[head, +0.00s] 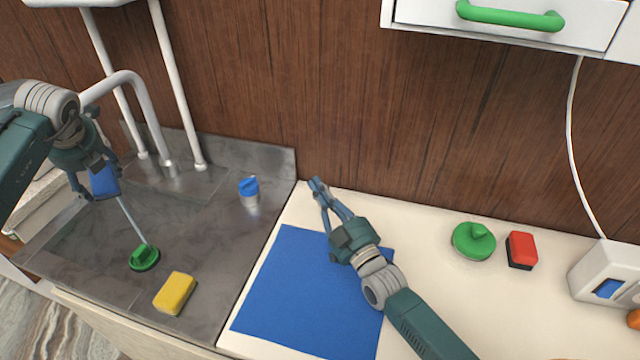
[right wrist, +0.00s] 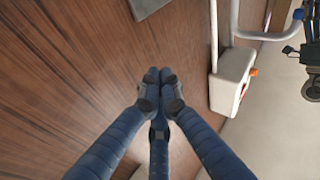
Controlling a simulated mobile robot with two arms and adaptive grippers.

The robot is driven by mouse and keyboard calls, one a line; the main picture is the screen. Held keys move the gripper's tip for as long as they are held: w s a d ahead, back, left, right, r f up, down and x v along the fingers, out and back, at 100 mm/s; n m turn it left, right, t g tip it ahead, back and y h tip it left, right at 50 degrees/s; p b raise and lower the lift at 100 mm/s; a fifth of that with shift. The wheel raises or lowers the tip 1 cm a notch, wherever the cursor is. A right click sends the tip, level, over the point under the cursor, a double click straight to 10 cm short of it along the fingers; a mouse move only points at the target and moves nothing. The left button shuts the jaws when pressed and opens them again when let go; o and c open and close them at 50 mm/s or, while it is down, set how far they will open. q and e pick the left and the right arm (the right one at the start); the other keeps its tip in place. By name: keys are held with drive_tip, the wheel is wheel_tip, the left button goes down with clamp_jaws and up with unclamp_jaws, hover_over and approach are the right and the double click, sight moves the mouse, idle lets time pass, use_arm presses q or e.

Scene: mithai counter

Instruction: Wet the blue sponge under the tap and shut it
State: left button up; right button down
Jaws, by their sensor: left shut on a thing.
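My left gripper (head: 92,190) is shut on the blue sponge (head: 104,181) and holds it above the steel sink (head: 205,225), below the curved tap spout (head: 126,77). A thin pale streak, which looks like running water, goes from below the sponge down to a green plug-like piece (head: 145,257) in the sink. The spout's mouth is hidden behind my left arm. A blue-topped knob (head: 249,187) stands at the sink's back right. My right gripper (head: 317,186) is shut and empty above the counter, right of the knob; its fingertips meet in the right wrist view (right wrist: 160,78).
A yellow sponge (head: 175,293) lies at the sink's front. A blue mat (head: 290,290) lies on the counter under my right arm. A green knobbed lid (head: 473,241), a red-and-black block (head: 521,250) and a white box (head: 610,272) stand right. A green-handled drawer (head: 500,22) hangs above.

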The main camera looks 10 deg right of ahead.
sight(248, 185)
drive_tip(key=s+a+r+n+g+y, duration=0.3)
drive_tip(key=a+r+n+y, duration=0.55)
drive_tip(key=n, duration=0.85)
drive_tip(key=s+a+n+g+y, duration=0.1)
drive_tip(key=s+a+n+g, duration=0.3)
drive_tip(key=a+n+g, duration=0.55)
wheel_tip(248, 185, down, 6)
drive_tip(key=d+n+g+h, duration=0.25)
drive_tip(key=n+h, duration=0.25)
drive_tip(key=n, duration=0.4)
drive_tip(key=w+d+f+n+t+h, duration=0.2)
drive_tip(key=w+d+t+h, duration=0.1)
drive_tip(key=w+d+h, duration=0.55)
drive_tip(key=w+a+f, duration=0.1)
drive_tip(key=w+f, duration=0.1)
drive_tip(key=w+a+f+y, duration=0.1)
drive_tip(key=w+a+f, duration=0.1)
drive_tip(key=w+a+f+y, duration=0.1)
drive_tip(key=w+f, duration=0.1)
drive_tip(key=shift+a+f, duration=0.2)
drive_tip(key=shift+w+a, duration=0.65)
drive_tip(key=shift+w, duration=0.2)
drive_tip(key=shift+w+a, duration=0.6)
drive_tip(key=shift+w, duration=0.05)
